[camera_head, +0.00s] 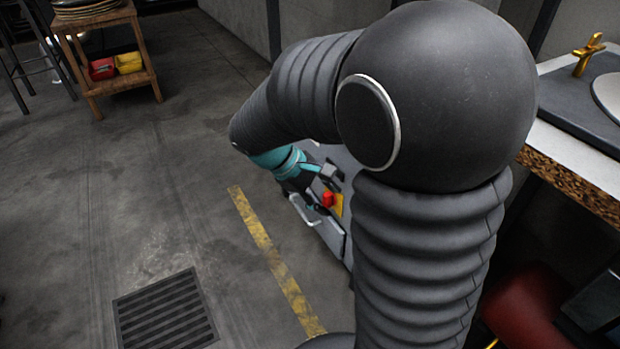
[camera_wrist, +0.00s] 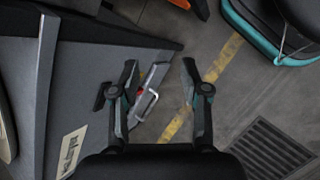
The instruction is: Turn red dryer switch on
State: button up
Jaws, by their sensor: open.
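The red switch (camera_head: 328,199) sits on a yellow plate (camera_head: 339,206) on a grey machine body, partly behind my arm in the head view. My gripper (camera_head: 322,187) is open and empty, with its fingers close around the switch's place in that picture. In the wrist view my gripper (camera_wrist: 159,68) shows both fingers spread apart. Only a small bit of the red switch (camera_wrist: 139,90) shows there, beside the left finger, which hides most of it. I cannot tell whether a finger touches the switch, nor whether it is on or off.
A pale metal handle (camera_wrist: 147,103) stands out from the machine close to the fingers. A yellow floor line (camera_head: 262,245) and a floor grate (camera_head: 165,312) lie left of it. A wooden stand (camera_head: 140,80) with red and yellow bins is at the back left. Floor between is clear.

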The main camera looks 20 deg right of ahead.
jog(key=w+a+f+n+h, duration=0.2)
jog(key=w+f+n+h, duration=0.4)
jog(key=w+f, duration=0.45)
jog(key=n+t+h, duration=0.4)
jog(key=n+t, duration=0.1)
jog(key=n, duration=0.2)
send_near(323, 198)
jog(key=d, duration=0.3)
jog(key=w+d, duration=0.1)
jog(key=d, duration=0.6)
jog(key=shift+w, duration=0.3)
jog(key=shift+a, duration=0.1)
grip_shut()
